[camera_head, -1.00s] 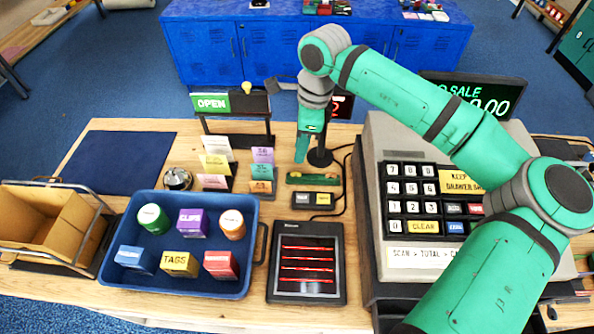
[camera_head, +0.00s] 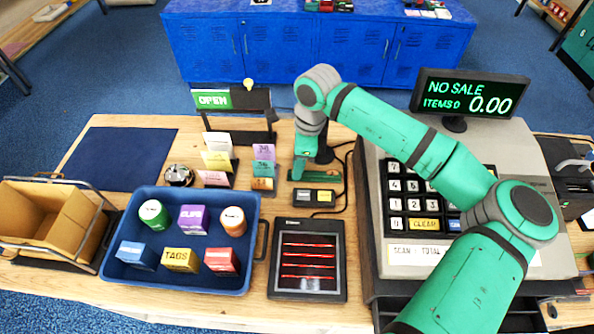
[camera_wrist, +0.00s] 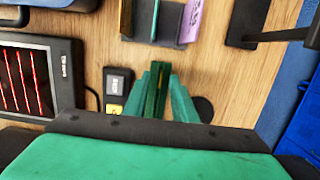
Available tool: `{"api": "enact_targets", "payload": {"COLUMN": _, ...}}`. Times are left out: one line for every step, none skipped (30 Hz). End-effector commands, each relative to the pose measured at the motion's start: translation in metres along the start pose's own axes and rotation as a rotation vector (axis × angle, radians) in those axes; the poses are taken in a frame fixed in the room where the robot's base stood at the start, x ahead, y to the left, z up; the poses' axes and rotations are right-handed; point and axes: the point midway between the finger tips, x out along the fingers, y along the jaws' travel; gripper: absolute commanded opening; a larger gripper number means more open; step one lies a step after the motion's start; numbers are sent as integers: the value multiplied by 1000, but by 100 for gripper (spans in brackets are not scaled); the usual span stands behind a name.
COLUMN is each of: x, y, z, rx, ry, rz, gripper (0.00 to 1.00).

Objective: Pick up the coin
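My gripper (camera_head: 300,171) points down at a small dark green holder (camera_head: 329,177) behind the black-and-yellow button box. In the wrist view its teal fingers (camera_wrist: 162,98) stand apart on either side of the holder (camera_wrist: 152,94), close to it. A thin brownish-gold strip (camera_wrist: 160,86) shows along the holder between the fingers; it may be the coin seen edge-on, but I cannot tell for certain. In the head view my fingers hide part of the holder, and no coin is clear there.
A card rack (camera_head: 263,170) stands just left of my gripper. The button box (camera_head: 314,198) and scanner pad (camera_head: 307,262) lie in front. The cash register (camera_head: 545,200) is at right, a blue tray (camera_head: 187,286) of goods at left. A dark post stands close behind the gripper.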

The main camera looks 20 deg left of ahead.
Motion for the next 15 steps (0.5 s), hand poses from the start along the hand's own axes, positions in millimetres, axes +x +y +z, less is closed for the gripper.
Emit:
{"api": "enact_targets", "payload": {"x": 0, "y": 0, "z": 0, "rx": 0, "ry": 0, "rz": 0, "gripper": 24}}
{"api": "enact_targets", "payload": {"x": 0, "y": 0, "z": 0, "rx": 0, "ry": 0, "rz": 0, "gripper": 17}}
{"api": "enact_targets", "payload": {"x": 0, "y": 0, "z": 0, "rx": 0, "ry": 0, "rz": 0, "gripper": 8}}
{"api": "enact_targets", "payload": {"x": 0, "y": 0, "z": 0, "rx": 0, "ry": 0, "rz": 0, "gripper": 0}}
{"api": "enact_targets", "payload": {"x": 0, "y": 0, "z": 0, "rx": 0, "ry": 0, "rz": 0, "gripper": 0}}
{"api": "enact_targets", "payload": {"x": 0, "y": 0, "z": 0, "rx": 0, "ry": 0, "rz": 0, "gripper": 0}}
{"api": "enact_targets", "payload": {"x": 0, "y": 0, "z": 0, "rx": 0, "ry": 0, "rz": 0, "gripper": 0}}
{"api": "enact_targets", "payload": {"x": 0, "y": 0, "z": 0, "rx": 0, "ry": 0, "rz": 0, "gripper": 0}}
{"api": "enact_targets", "payload": {"x": 0, "y": 0, "z": 0, "rx": 0, "ry": 0, "rz": 0, "gripper": 0}}
{"api": "enact_targets", "payload": {"x": 0, "y": 0, "z": 0, "rx": 0, "ry": 0, "rz": 0, "gripper": 0}}
{"api": "enact_targets", "payload": {"x": 0, "y": 0, "z": 0, "rx": 0, "ry": 0, "rz": 0, "gripper": 0}}
{"api": "enact_targets", "payload": {"x": 0, "y": 0, "z": 0, "rx": 0, "ry": 0, "rz": 0, "gripper": 0}}
{"api": "enact_targets", "payload": {"x": 0, "y": 0, "z": 0, "rx": 0, "ry": 0, "rz": 0, "gripper": 0}}
{"api": "enact_targets", "payload": {"x": 0, "y": 0, "z": 0, "rx": 0, "ry": 0, "rz": 0, "gripper": 0}}
{"api": "enact_targets", "payload": {"x": -1, "y": 0, "z": 0, "rx": 0, "ry": 0, "rz": 0, "gripper": 0}}
